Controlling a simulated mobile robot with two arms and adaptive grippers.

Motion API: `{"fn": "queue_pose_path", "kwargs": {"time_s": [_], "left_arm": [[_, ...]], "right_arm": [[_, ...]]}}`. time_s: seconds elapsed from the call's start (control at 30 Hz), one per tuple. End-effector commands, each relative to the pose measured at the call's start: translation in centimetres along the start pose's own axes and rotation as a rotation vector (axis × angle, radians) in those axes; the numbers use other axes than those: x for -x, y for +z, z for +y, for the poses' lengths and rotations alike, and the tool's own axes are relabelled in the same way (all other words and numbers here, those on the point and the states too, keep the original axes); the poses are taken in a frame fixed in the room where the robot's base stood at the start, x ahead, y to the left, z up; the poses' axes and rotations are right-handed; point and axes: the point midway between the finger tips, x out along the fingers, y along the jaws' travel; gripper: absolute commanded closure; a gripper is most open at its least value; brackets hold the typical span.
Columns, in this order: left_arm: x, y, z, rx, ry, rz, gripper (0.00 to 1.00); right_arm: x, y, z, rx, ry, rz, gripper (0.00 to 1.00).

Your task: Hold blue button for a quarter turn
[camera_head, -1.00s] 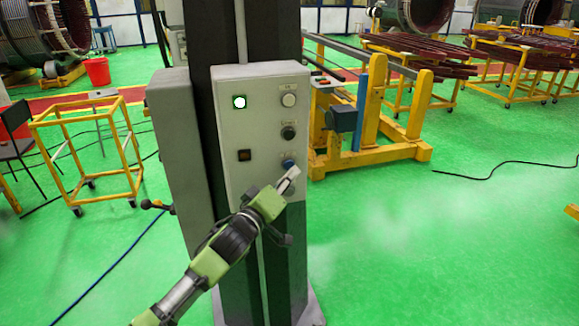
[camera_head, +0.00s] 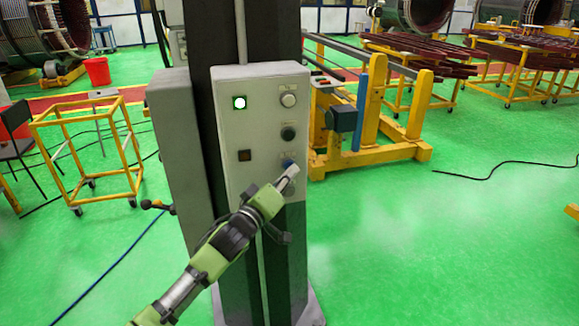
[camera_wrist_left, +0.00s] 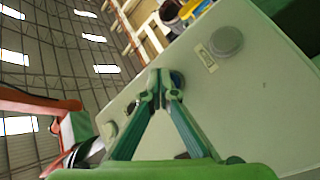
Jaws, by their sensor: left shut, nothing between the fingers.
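The blue button (camera_head: 287,162) is the lowest of three round controls in the right column of the grey control box (camera_head: 228,120); its lower part is hidden by the gripper. My left gripper (camera_head: 292,170) is shut and empty, its tips right at the blue button. In the left wrist view the closed fingers (camera_wrist_left: 160,80) meet beside the blue button (camera_wrist_left: 178,79), overlapping its edge. I cannot tell whether the button is pressed in. My right gripper is in neither view.
Above are a dark button (camera_head: 288,133) and a pale button (camera_head: 288,100).

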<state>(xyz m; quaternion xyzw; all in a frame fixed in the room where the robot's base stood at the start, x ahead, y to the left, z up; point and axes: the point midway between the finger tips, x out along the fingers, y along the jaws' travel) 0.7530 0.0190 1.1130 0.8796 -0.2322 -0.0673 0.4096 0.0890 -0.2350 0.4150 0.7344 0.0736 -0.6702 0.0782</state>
Motion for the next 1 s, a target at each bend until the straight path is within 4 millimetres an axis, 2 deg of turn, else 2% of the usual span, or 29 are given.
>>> {"fn": "queue_pose_path", "kwargs": {"time_s": [1.0], "left_arm": [[-0.58,-0.4,-0.45,0.0,-0.001,0.0,1.0]], "right_arm": [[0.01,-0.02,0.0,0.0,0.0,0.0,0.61]]}}
